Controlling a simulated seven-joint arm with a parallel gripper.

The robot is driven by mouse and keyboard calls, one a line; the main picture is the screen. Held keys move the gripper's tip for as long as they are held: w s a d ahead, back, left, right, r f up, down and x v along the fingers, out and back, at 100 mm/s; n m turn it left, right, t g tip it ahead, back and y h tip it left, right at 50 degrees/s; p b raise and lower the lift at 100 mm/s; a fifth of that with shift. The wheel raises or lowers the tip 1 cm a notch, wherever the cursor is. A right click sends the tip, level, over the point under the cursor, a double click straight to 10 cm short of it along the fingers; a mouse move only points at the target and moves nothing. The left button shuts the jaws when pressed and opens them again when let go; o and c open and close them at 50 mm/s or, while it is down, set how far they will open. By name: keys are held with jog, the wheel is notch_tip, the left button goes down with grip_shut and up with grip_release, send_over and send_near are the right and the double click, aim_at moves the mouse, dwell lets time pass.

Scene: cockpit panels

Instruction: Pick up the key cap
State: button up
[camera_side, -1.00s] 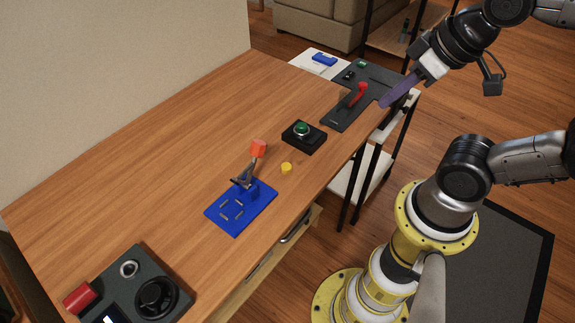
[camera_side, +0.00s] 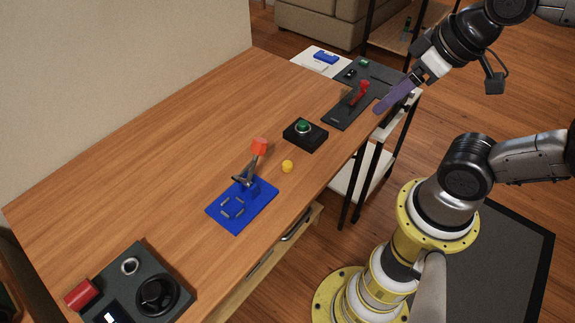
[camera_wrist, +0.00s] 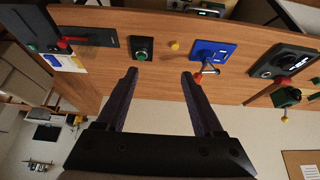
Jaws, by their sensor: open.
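A small round yellow cap (camera_side: 287,166), most likely the key cap, lies alone on the wooden table near its front edge. It also shows in the wrist view (camera_wrist: 174,45), beyond the fingertips and between the green-button box and the blue plate. My gripper (camera_side: 380,110) is up at the right in the side view, far from the cap and above the table's right end. In the wrist view my gripper (camera_wrist: 160,73) has its two dark purple fingers spread wide with nothing between them.
A blue plate (camera_side: 225,219) carries an upright lever with an orange-red end (camera_side: 260,147). A black box with a green button (camera_side: 304,132), a dark panel with a red handle (camera_side: 359,94) and a dark dial panel (camera_side: 118,276) also stand there. The back of the table (camera_side: 150,150) is clear.

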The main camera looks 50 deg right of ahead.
jog(key=n, duration=0.1)
jog(key=n+g, duration=0.6)
jog(key=n, duration=1.4)
send_over(288, 164)
jog(key=f, duration=2)
jog(key=shift+s+a, duration=0.15)
jog(key=shift+s, duration=0.1)
jog(key=shift+w+f, duration=0.2)
jog(key=shift+f, duration=1.3)
jog(key=shift+w+f, duration=0.15)
jog(key=shift+f, duration=1.3)
grip_shut()
